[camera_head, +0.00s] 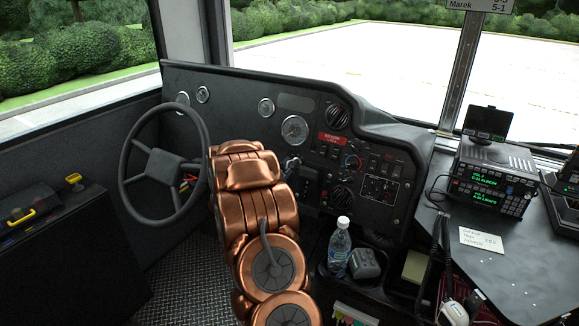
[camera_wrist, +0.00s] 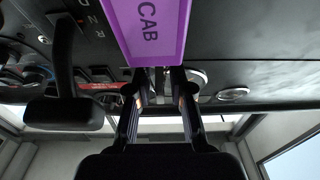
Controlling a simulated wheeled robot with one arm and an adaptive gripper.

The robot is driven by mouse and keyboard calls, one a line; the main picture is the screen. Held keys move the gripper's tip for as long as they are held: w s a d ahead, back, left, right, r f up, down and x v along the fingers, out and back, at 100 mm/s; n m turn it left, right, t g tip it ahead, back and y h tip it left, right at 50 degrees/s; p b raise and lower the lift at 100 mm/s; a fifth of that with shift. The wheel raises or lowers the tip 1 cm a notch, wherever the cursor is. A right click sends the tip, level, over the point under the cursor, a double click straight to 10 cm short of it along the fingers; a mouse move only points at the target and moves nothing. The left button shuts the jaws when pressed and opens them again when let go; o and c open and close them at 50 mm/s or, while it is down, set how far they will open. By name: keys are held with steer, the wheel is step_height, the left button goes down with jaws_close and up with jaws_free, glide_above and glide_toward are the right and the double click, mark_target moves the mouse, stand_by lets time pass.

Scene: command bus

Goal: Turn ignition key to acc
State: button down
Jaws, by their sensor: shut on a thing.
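In the wrist view, a purple tag (camera_wrist: 148,30) marked "CAB" fills the top centre, apparently the tag of the ignition key. My gripper (camera_wrist: 160,80) has its two black fingers at the tag's lower edge and is shut on the key with this tag. The key's metal part and the ignition slot are hidden, so I cannot tell the key's turn position. In the head view, my copper-coloured arm hides most of my gripper, which is at the dashboard (camera_head: 236,88), right of the steering wheel.
The steering wheel (camera_head: 165,165) stands left of my arm. A black lever (camera_wrist: 64,75) is close to my fingers in the wrist view. A water bottle (camera_head: 339,247) stands right of my arm, and a radio unit (camera_head: 492,180) sits farther right.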

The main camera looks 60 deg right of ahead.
steer(key=shift+r, duration=0.1)
stand_by(0.3)
steer(key=c, duration=1.3)
jaws_free()
steer(key=a, duration=0.8)
steer(key=s+a+f, duration=0.1)
steer(key=a, duration=0.3)
